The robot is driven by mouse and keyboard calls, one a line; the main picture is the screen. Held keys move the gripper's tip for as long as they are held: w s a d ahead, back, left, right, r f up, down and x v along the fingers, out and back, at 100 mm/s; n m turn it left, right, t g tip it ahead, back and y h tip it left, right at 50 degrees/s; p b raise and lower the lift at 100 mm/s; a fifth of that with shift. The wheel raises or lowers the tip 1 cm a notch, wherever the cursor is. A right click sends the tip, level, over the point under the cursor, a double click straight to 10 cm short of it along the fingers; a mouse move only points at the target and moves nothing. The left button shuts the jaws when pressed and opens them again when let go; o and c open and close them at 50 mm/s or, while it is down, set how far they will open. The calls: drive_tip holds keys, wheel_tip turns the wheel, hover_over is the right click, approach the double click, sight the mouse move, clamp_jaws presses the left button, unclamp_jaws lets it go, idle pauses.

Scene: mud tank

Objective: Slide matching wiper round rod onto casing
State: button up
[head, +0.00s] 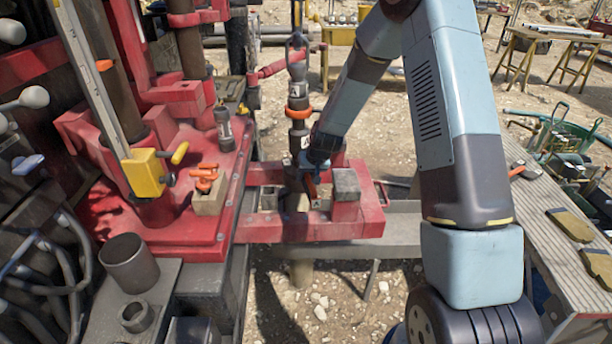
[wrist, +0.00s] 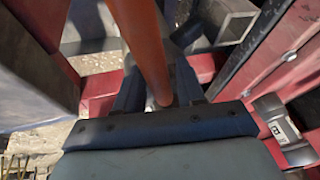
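My gripper (head: 310,178) is low over the red frame (head: 280,231), next to the upright dark rod. An orange-red bar (head: 312,187), apparently a handle, is at its fingers. In the wrist view this bar (wrist: 150,50) runs between the two dark fingers, which appear shut on it. The dark rod (head: 297,88) stands upright behind the gripper, with pale letter labels and an orange ring (head: 299,113) round it. My gripper hides the rod's lower part. I cannot make out the wiper's disc or the casing top.
A grey block (head: 345,184) sits on the frame's right side. The red rig floor (head: 195,180) carries orange shackles on a wooden block (head: 209,198) and a small grey canister (head: 223,126). Grey cups (head: 129,263) stand front left. A slatted bench (head: 560,240) with flat pads is at right.

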drive_tip(key=shift+o, duration=1.4)
drive_tip(key=v, duration=1.3)
drive_tip(key=shift+d+r, duration=0.15)
drive_tip(key=shift+r, duration=0.15)
drive_tip(key=shift+s, duration=0.15)
drive_tip(key=s+d+r+h, duration=0.1)
drive_tip(key=s+d+r, duration=0.3)
drive_tip(key=s+r, duration=0.4)
drive_tip(key=s+d+r+h, duration=0.1)
drive_tip(key=s+d+r, duration=0.3)
drive_tip(key=r, duration=0.5)
drive_tip(key=s+d+r, duration=0.2)
drive_tip(key=s, duration=0.5)
drive_tip(key=s+d+r+m+t, duration=0.1)
drive_tip(key=s+d+r, duration=0.1)
drive_tip(key=s, duration=0.5)
drive_tip(key=s+d+r, duration=0.1)
drive_tip(key=s+r, duration=0.2)
drive_tip(key=s, duration=0.4)
drive_tip(key=shift+s+d+r+m+t+h, duration=0.2)
drive_tip(key=shift+d+r+m+t+h, duration=0.1)
drive_tip(key=shift+d+r+h, duration=0.1)
